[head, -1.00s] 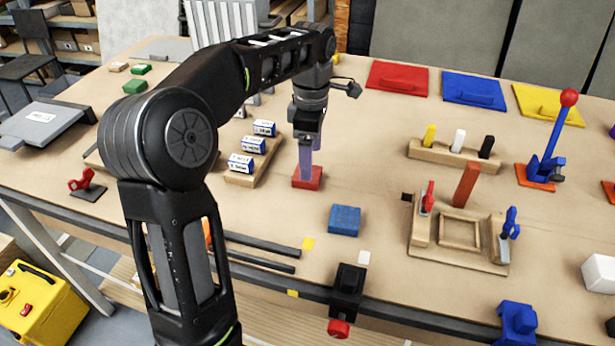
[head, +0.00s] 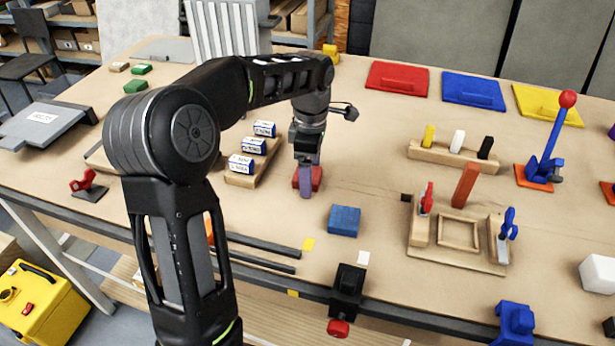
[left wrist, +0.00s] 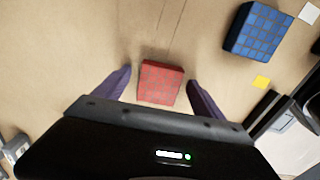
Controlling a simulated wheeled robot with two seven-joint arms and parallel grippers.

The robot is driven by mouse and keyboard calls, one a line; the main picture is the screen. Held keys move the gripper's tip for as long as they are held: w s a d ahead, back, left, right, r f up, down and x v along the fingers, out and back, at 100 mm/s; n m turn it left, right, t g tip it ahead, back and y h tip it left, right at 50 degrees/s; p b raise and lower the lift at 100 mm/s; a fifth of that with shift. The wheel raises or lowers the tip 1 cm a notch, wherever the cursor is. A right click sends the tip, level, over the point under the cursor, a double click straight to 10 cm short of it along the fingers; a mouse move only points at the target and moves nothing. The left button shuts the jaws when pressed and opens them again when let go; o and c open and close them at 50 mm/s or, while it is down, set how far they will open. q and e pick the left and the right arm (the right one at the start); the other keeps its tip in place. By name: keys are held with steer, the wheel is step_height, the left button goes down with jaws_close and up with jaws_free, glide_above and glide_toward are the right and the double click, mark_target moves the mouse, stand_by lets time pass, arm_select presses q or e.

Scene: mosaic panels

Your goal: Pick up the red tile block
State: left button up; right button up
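The red tile block (head: 317,178) lies flat on the table, left of the blue tile block (head: 344,221). My left gripper (head: 306,180) is down at the red block, and its near purple finger hides part of the block in the head view. In the left wrist view the red block (left wrist: 160,82) sits between the two spread purple fingers (left wrist: 160,88), with a gap visible on each side. The left gripper is open and holds nothing. My right gripper does not show in either view.
Behind the gripper stands a wooden rack (head: 252,165) with blue-and-white boxes. A wooden clamp fixture (head: 440,241) is to the right. A black clamp with a red knob (head: 347,297) is at the front edge. Table around the red block is mostly clear.

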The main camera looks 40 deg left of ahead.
arm_select(q)
steer(key=c, duration=1.6)
steer(key=shift+r, duration=0.1)
step_height(320, 180, up, 4)
steer(key=shift+r, duration=0.25)
step_height(320, 180, up, 5)
steer(key=p, duration=0.3)
steer(key=shift+r, duration=0.2)
